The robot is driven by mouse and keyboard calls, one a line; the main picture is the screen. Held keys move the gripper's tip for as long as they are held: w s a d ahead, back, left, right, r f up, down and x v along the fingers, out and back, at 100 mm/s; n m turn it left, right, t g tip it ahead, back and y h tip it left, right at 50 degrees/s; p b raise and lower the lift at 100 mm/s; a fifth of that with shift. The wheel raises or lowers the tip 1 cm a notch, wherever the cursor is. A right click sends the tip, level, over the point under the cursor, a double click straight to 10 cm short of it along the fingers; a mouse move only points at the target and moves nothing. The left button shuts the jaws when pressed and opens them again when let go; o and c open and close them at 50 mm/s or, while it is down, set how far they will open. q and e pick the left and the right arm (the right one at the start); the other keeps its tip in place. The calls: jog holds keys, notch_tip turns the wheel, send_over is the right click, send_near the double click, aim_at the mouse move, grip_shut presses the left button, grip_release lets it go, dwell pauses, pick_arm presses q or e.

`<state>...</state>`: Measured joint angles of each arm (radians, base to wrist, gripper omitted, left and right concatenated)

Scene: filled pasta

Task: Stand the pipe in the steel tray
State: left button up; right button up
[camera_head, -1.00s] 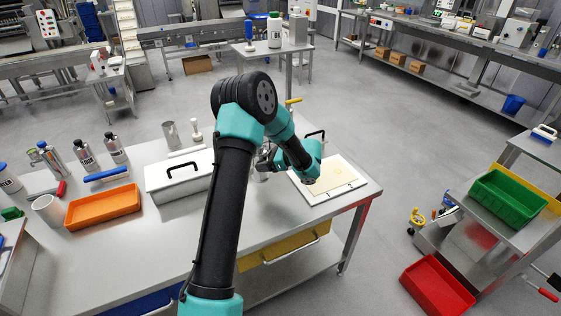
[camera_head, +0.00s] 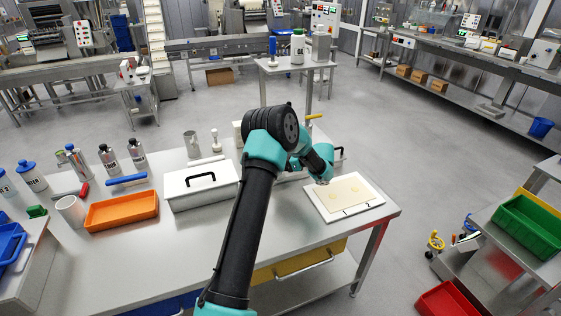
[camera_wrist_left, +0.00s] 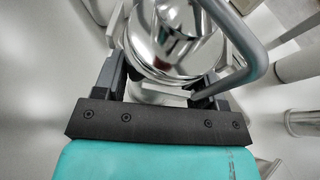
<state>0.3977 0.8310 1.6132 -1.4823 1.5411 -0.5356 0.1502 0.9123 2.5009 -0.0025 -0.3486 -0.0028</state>
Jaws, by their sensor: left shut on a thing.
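My left gripper (camera_wrist_left: 165,75) is shut on a shiny round steel body (camera_wrist_left: 172,35) in the left wrist view. A bent grey bar (camera_wrist_left: 250,45) runs beside this body on the right. I cannot tell whether the held thing is the pipe. In the head view my left arm reaches over the table, and its gripper is hidden behind the arm. A plain steel cylinder (camera_head: 190,144) stands upright at the table's back edge, left of the arm. I cannot make out a steel tray for certain. My right gripper is not in view.
A white lidded box (camera_head: 200,190) with a black handle and an orange tray (camera_head: 122,211) stand left of the arm. A pale board (camera_head: 365,206) with round marks lies right. A white pestle-like item (camera_head: 216,142) stands behind the box.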

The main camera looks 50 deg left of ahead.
pick_arm(q)
jog(key=w+a, duration=0.4)
jog(key=a, duration=0.1)
jog(key=shift+w+f, duration=0.25)
jog(key=shift+w, duration=0.1)
jog(key=shift+f, duration=0.15)
jog(key=shift+f, duration=1.65)
jog(key=o, duration=1.2)
jog(key=shift+f, duration=0.15)
jog(key=v, duration=1.2)
